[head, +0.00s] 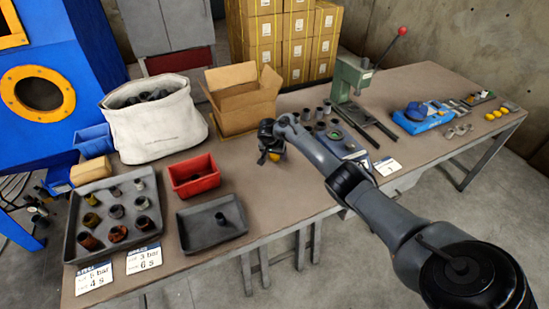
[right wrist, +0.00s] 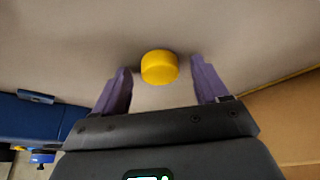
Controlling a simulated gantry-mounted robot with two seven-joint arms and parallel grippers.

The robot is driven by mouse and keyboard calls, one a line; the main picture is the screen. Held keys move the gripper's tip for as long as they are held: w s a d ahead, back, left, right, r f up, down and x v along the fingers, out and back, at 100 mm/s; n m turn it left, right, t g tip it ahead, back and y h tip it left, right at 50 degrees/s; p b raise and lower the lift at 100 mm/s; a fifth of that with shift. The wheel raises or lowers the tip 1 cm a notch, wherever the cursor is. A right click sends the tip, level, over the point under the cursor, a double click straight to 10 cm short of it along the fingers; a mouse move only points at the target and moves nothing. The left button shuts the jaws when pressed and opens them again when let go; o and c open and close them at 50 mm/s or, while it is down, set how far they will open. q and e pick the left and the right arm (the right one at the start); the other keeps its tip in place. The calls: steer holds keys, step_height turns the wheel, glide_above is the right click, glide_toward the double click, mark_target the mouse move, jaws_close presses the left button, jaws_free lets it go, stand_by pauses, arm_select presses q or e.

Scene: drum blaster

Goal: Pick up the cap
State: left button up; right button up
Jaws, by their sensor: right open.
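A round yellow cap (right wrist: 159,67) lies on the table in the right wrist view, between and slightly beyond my two purple fingertips. My right gripper (right wrist: 160,78) is open, with a gap on both sides of the cap. In the head view my right gripper (head: 268,153) is over the middle of the table, pointing down. A bit of the yellow cap (head: 276,157) shows beside it, mostly hidden by the gripper. My left gripper is not in view.
A cardboard box (head: 243,110) stands just behind my right gripper. A red bin (head: 194,182) and a dark tray (head: 212,222) are to its left. Dark cylinders and a green press (head: 350,78) are to its right. The table front near the gripper is clear.

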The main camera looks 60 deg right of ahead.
steer(key=c, duration=1.1)
steer(key=shift+c, duration=0.2)
steer(key=shift+r, duration=0.2)
